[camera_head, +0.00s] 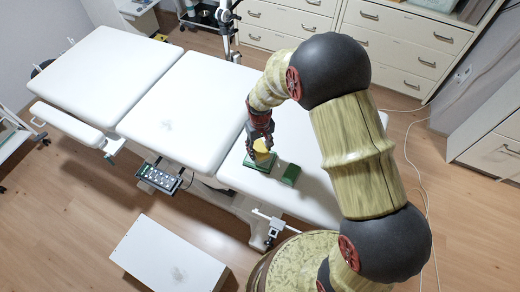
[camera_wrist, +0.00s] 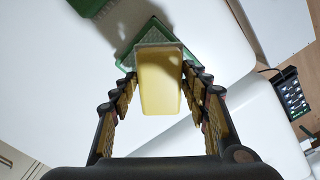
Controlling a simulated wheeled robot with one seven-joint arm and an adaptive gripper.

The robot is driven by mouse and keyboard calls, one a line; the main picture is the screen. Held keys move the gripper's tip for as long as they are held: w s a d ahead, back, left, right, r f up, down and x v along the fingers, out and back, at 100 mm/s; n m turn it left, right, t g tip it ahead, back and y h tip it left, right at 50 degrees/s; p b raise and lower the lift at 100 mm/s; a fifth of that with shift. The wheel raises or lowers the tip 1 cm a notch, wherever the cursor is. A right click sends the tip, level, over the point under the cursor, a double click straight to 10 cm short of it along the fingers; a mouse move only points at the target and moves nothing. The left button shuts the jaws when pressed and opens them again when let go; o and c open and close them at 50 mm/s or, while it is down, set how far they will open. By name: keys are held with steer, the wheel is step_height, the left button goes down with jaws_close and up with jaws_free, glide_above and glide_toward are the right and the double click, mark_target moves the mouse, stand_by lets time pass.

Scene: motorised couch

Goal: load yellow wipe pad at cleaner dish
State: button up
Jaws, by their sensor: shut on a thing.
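The yellow wipe pad (camera_wrist: 160,82) is between the fingers of my gripper (camera_wrist: 158,92) in the wrist view, with a paler layer along its far end. In the head view the pad (camera_head: 262,146) shows as a small yellow patch at my gripper (camera_head: 261,138), which is shut on it. A green dish (camera_wrist: 124,57) lies just beyond the pad's far end, partly hidden by it; whether they touch I cannot tell. The dish also shows under the gripper in the head view (camera_head: 258,163), on the white couch.
A darker green block (camera_head: 291,174) lies on the couch right beside the dish. The white couch (camera_head: 190,105) is mostly clear, with smudges on two sections. A control panel (camera_head: 158,178) hangs at its side. A white step (camera_head: 168,258) stands on the floor. Drawer cabinets (camera_head: 400,45) line the back.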

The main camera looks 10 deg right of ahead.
mark_target(260, 148)
steer(key=shift+r+p, duration=1.35)
steer(key=shift+r, duration=0.95)
